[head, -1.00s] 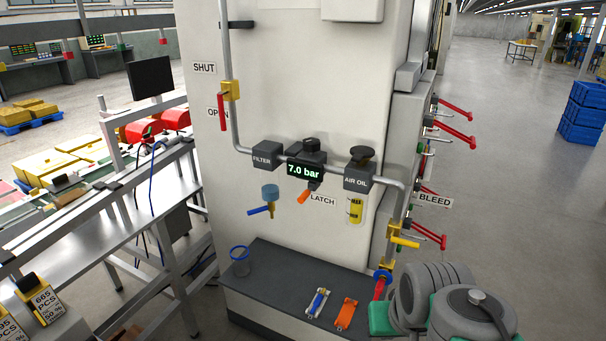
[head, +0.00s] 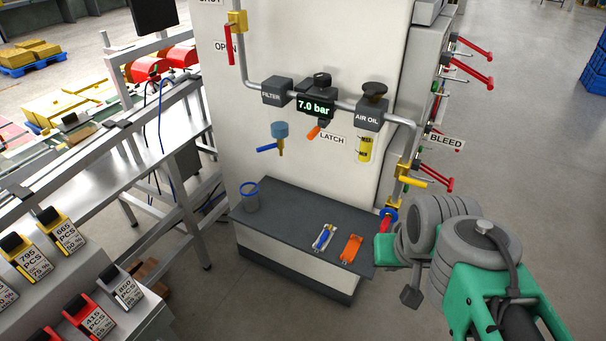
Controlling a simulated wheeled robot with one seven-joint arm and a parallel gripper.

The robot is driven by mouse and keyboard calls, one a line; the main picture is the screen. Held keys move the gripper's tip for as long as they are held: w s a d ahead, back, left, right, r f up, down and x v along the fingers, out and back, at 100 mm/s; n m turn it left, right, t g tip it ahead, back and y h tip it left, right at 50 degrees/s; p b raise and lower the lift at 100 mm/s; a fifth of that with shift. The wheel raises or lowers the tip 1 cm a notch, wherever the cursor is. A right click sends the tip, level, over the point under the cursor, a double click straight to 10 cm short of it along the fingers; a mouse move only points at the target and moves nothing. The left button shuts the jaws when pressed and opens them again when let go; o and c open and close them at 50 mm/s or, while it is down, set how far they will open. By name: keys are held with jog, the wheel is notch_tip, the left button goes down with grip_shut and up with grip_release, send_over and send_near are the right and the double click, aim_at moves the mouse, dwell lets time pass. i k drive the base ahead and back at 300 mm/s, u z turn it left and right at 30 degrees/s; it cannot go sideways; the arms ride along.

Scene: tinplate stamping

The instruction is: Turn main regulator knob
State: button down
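The main regulator (head: 316,106) sits on the pipe between the filter and the air oil unit, and its lit display reads 7.0 bar. Its dark round knob (head: 322,79) is on top. An orange lever (head: 314,132) sticks out below it, beside the LATCH label. My green and grey arm is folded at the lower right, well away from the knob. A small dark block (head: 411,296) shows under the arm, and I cannot tell what it is. My gripper's fingers cannot be made out.
The filter block (head: 277,92) is left of the regulator; the air oil unit (head: 370,113) is to its right. A yellow valve (head: 237,22) with a red handle is upper left. A dark ledge (head: 290,211) below carries a cup and two tags. Tagged cards (head: 45,245) stand lower left.

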aim_at(321, 81)
jog(key=u, duration=0.25)
jog(key=i, duration=0.9)
jog(key=u, duration=1.1)
